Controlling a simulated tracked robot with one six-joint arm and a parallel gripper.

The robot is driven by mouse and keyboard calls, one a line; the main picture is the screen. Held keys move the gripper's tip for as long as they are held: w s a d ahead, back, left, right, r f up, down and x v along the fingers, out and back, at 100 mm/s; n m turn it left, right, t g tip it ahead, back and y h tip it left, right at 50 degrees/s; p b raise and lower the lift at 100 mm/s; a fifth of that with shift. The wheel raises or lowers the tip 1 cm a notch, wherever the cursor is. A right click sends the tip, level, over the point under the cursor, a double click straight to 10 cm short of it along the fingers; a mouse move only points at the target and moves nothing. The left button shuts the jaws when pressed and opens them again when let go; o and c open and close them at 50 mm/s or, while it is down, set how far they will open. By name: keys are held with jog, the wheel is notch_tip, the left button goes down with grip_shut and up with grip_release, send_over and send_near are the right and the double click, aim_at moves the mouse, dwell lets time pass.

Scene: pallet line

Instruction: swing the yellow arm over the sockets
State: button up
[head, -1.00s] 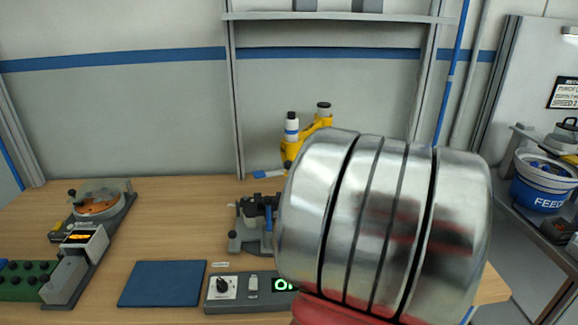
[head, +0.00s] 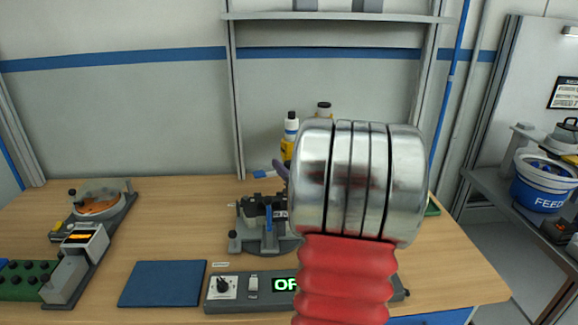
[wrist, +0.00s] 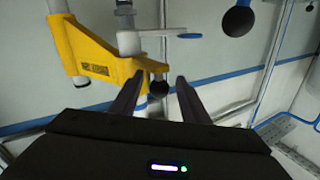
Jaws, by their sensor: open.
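The yellow arm (wrist: 85,50) fills the upper left of the wrist view. A dark round knob (wrist: 158,86) sits at its right end. My gripper (wrist: 158,88) is open, with one finger on each side of the knob as seen; whether they touch it I cannot tell. In the head view, only a small yellow part (head: 287,150) shows beside a white-and-blue cylinder, behind my silver and red arm. My gripper is mostly hidden there. I cannot make out the sockets; my arm covers that part of the bench.
A grey fixture with a blue lever (head: 268,222) stands close left of my arm. A control box (head: 250,286) with a lit display lies in front, with a blue mat (head: 162,284) to its left. The bench's left middle is clear. A blue feed bucket (head: 541,180) stands at right.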

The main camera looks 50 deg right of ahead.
jog(key=shift+c, duration=0.6)
grip_shut()
jog(key=shift+d+r, duration=0.1)
jog(key=shift+d, duration=0.05)
